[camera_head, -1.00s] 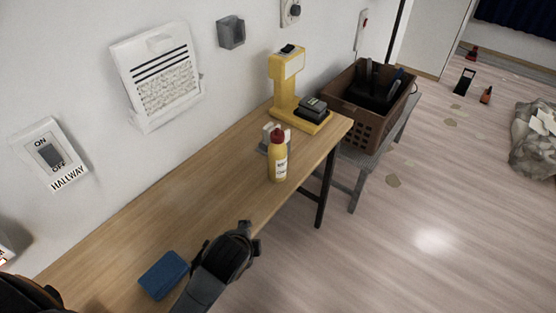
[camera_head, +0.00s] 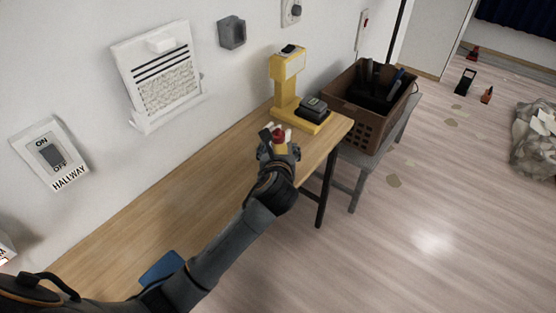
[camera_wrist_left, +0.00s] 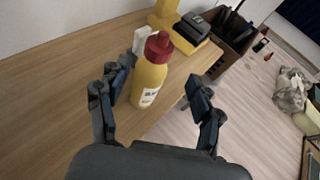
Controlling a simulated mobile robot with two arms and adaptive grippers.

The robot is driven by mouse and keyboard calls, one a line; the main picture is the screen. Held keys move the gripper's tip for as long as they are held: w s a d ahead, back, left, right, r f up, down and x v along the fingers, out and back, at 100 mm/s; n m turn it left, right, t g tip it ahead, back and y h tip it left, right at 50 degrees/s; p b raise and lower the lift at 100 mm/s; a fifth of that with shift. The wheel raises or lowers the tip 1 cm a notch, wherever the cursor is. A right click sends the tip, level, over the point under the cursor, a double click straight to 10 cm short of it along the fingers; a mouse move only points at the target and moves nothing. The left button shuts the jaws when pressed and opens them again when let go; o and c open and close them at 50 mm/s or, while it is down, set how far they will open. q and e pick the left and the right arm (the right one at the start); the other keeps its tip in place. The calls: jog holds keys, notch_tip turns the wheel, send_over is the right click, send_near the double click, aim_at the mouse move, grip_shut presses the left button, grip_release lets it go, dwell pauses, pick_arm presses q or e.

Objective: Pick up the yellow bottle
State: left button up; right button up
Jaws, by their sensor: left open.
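The yellow bottle (camera_wrist_left: 149,83) with a red cap stands upright on the wooden table (camera_head: 190,195). In the left wrist view it is between the two spread fingers of my left gripper (camera_wrist_left: 158,105), with gaps on both sides. In the head view only the bottle's red cap and upper part (camera_head: 278,139) show, since my left gripper (camera_head: 279,150) hides the rest. My left gripper is open around the bottle and not closed on it. My right gripper is not seen.
A yellow stand (camera_head: 287,85) with a dark block (camera_head: 313,107) is behind the bottle. A small white object (camera_wrist_left: 142,40) is close to the bottle. A brown crate (camera_head: 365,123) sits on a grey bench at right. A blue block (camera_head: 161,268) lies under my left arm.

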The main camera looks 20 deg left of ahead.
aim_at(278, 141)
pick_arm(q)
jog(key=x, duration=0.8)
jog(key=shift+w+a+f+p, duration=0.2)
jog(key=shift+p, duration=0.1)
jog(key=shift+c, duration=0.4)
grip_shut()
jog(key=shift+r, duration=0.15)
